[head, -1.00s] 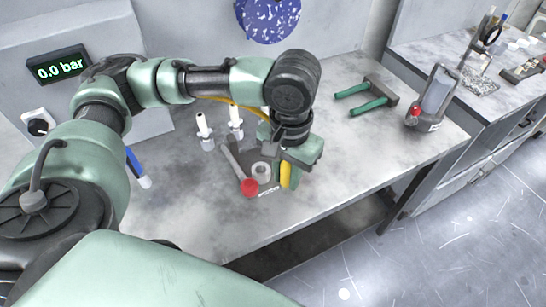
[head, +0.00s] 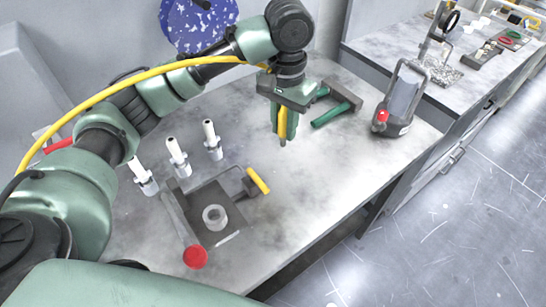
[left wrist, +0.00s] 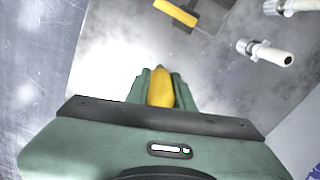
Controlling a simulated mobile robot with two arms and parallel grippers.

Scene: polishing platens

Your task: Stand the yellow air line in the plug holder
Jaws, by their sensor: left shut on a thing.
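My left gripper (head: 283,128) is shut on the yellow air line (head: 120,87), which trails back along my left arm. The line's yellow end points down between the fingers, above the bench. It also shows between the fingers in the left wrist view (left wrist: 160,90). I cannot tell for sure which fixture is the plug holder; a grey ring (head: 215,217) sits on a dark plate (head: 226,193), to the left of and nearer than the gripper. A yellow-tipped handle (head: 258,181) stands at that plate's right side. My right gripper is not in view.
Several white-topped fittings (head: 178,158) stand in a row left of the gripper. A red-knobbed lever (head: 195,257) lies beside the plate. A green-handled bracket (head: 333,110) lies close right of the gripper; a grey device with a red knob (head: 400,100) stands further right. The bench's front middle is clear.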

